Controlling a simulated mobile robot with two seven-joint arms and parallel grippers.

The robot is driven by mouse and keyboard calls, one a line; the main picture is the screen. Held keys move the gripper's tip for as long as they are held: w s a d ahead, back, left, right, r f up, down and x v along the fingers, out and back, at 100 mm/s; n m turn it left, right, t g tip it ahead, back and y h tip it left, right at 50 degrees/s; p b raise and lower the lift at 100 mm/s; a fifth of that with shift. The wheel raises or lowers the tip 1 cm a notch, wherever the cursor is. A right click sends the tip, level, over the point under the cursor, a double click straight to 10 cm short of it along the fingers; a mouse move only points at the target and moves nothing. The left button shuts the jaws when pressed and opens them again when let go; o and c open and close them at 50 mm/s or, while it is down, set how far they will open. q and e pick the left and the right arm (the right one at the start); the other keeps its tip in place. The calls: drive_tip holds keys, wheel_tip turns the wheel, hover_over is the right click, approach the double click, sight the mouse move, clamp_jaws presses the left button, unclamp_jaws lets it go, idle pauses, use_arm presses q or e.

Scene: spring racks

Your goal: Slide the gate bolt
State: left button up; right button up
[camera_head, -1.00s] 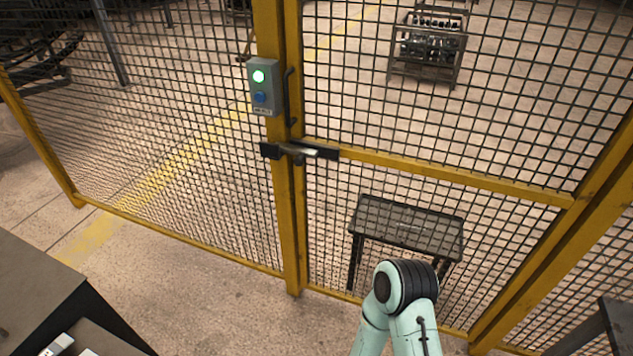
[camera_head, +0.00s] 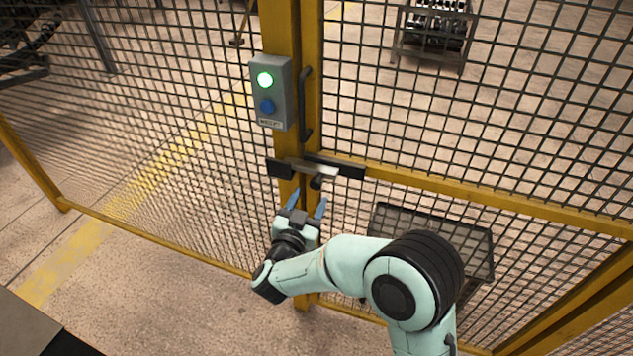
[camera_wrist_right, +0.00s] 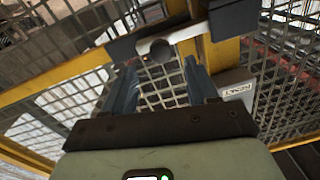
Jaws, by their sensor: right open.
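The gate bolt (camera_head: 316,171) is a light metal bar with a dark knob, lying between dark brackets across the yellow gate posts. In the right wrist view its round knob end (camera_wrist_right: 160,49) shows just ahead of my fingers, near the middle of the gap. My right gripper (camera_head: 307,203) is open and empty, a little below the bolt, with its blue fingers pointing up towards it. It also shows in the right wrist view (camera_wrist_right: 160,80). The yellow mesh gate (camera_head: 430,190) stands to the right of the post. My left gripper is out of view.
A grey control box (camera_head: 269,92) with a lit green light and a blue button is on the post above the bolt. A dark vertical handle (camera_head: 306,105) is beside it. A dark table (camera_head: 465,238) and a rack (camera_head: 434,31) stand behind the mesh.

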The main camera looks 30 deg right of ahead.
sight(315, 186)
drive_tip(key=x, duration=0.7)
drive_tip(key=shift+p, duration=0.35)
drive_tip(key=shift+a, duration=0.1)
